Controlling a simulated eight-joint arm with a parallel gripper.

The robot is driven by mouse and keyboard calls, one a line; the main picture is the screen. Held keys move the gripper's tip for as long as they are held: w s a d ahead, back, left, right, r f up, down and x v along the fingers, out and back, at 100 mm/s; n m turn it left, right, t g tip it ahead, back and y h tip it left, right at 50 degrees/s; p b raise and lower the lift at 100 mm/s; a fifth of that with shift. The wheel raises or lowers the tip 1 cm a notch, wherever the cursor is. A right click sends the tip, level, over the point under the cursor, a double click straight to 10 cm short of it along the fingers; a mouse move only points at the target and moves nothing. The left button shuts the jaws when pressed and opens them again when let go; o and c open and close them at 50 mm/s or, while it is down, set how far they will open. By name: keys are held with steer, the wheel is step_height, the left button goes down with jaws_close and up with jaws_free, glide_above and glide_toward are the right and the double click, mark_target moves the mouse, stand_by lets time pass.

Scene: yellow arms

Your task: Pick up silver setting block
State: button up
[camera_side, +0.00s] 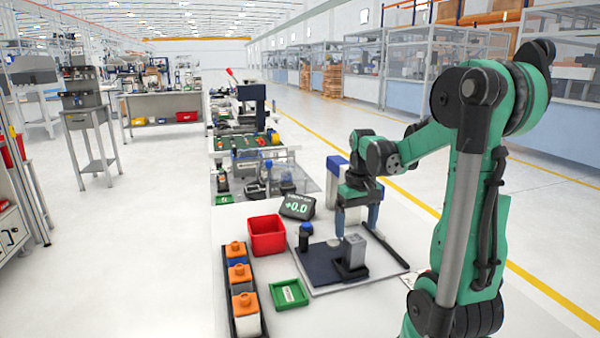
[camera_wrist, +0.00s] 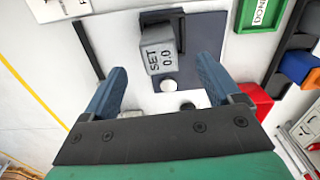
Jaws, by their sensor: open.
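The silver setting block (camera_side: 354,249) stands upright in a dark holder on a dark blue plate (camera_side: 318,262). In the wrist view the block (camera_wrist: 158,56) carries the letters SET 0.0 and lies between and a little beyond the two blue fingers. My gripper (camera_side: 357,222) is above the block with its fingers pointing down. In the wrist view my gripper (camera_wrist: 160,68) is open and empty, with room on both sides of the block. I cannot tell the exact height gap. The block's lower end is hidden by its holder.
A small dark post with a blue top (camera_side: 305,237) stands left of the block. A red bin (camera_side: 267,235), a display reading +0.0 (camera_side: 298,206), a green tray (camera_side: 289,292) and a black rack of orange-topped parts (camera_side: 234,318) are further left. The table's near right is mostly clear.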

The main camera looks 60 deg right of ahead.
mark_target(355, 238)
steer(key=shift+f, duration=2.7)
jaws_close()
